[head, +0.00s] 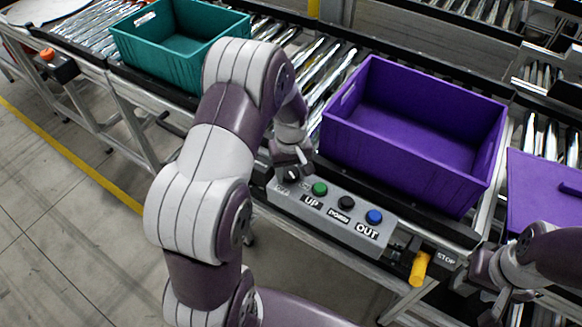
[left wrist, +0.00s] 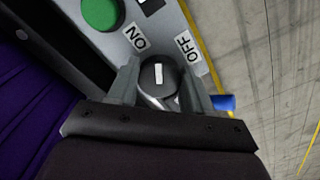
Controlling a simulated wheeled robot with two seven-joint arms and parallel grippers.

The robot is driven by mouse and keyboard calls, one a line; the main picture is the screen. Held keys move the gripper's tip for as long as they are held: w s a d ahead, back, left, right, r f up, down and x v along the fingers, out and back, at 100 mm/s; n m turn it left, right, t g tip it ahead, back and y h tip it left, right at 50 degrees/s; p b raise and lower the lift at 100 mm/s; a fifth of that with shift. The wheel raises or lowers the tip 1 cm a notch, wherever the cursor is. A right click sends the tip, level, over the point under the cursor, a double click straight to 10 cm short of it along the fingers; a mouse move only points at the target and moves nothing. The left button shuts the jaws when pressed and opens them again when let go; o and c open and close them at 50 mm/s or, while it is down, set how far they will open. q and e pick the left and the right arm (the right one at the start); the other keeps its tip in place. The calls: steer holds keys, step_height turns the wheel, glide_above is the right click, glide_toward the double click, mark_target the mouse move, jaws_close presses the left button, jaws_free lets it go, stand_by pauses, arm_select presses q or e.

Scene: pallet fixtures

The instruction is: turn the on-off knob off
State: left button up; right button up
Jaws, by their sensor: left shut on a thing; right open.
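The on-off knob (left wrist: 158,76) is a dark round knob with a white pointer bar, on the grey control panel (head: 330,206). In the left wrist view the bar points between the ON label (left wrist: 137,38) and the OFF label (left wrist: 187,46). My left gripper (left wrist: 158,90) has a finger on each side of the knob and is shut on it. In the head view my left gripper (head: 291,165) is at the panel's left end and partly covers the knob. My right gripper (head: 492,282) is open and empty at the lower right.
A green button (head: 320,189), a black button (head: 347,202) and a blue button (head: 374,216) sit right of the knob. A yellow handle (head: 419,268) is by the STOP label. A purple crate (head: 400,158) and a teal crate (head: 160,55) stand on the conveyor behind.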

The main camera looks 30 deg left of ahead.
mark_target(289, 173)
arm_select(q)
steer(key=m+p, duration=0.1)
steer(key=m, duration=0.5)
steer(key=shift+a+r+p, duration=0.1)
steer(key=shift+p, duration=0.25)
steer(key=m+p, duration=0.1)
steer(key=m, duration=0.4)
steer(key=shift+a+m, duration=0.1)
steer(key=shift+m, duration=0.3)
steer(key=o, duration=1)
steer(key=shift+o, duration=0.2)
step_height(289, 173, up, 13)
steer(key=b, duration=0.1)
steer(key=shift+f+b, duration=0.2)
steer(key=shift+b, duration=0.1)
